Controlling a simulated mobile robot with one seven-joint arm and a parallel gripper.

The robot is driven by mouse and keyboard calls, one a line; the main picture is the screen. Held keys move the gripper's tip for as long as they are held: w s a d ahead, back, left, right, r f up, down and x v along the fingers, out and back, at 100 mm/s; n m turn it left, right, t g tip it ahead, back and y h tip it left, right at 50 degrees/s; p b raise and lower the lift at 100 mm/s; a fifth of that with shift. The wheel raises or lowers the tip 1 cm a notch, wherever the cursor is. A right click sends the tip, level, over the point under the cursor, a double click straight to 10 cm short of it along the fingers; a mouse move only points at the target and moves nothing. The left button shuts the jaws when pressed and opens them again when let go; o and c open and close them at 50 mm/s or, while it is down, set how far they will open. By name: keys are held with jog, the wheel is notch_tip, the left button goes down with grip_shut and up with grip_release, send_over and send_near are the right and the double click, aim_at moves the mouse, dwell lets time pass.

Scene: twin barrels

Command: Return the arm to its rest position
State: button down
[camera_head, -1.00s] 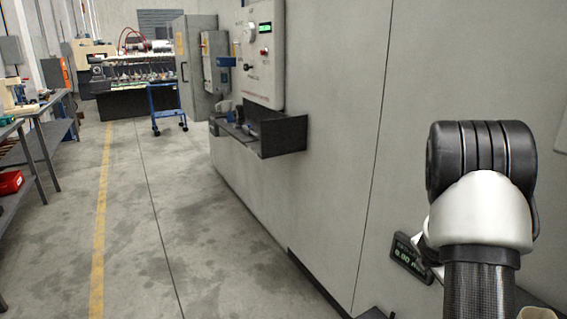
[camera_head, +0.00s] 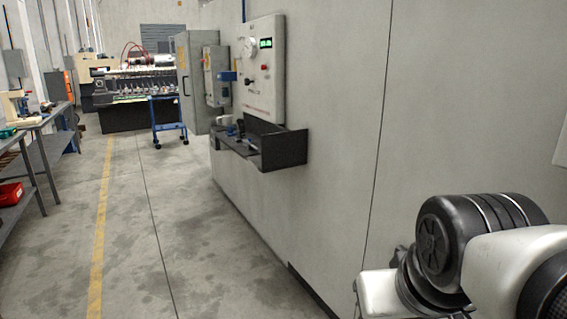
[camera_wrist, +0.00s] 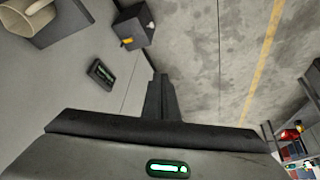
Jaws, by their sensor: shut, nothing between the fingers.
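My arm shows at the lower right of the head view, with dark joints and white links, beside the large grey machine wall (camera_head: 335,130). My gripper is outside the head view. In the wrist view my gripper (camera_wrist: 161,82) has its dark fingers together with nothing between them. The fingers point over the grey concrete floor, apart from anything else in view.
A control panel (camera_head: 262,65) and dark open tray (camera_head: 283,150) stick out from the wall. A workbench (camera_head: 42,122) lines the left. The floor aisle with a yellow line (camera_head: 102,215) is clear. The wrist view shows a small display (camera_wrist: 101,74) and a beige round-ended object (camera_wrist: 28,22).

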notch_tip(320, 180, up, 22)
jog(key=s+p, duration=0.1)
jog(key=p, duration=2.1)
jog(key=shift+a, duration=0.45)
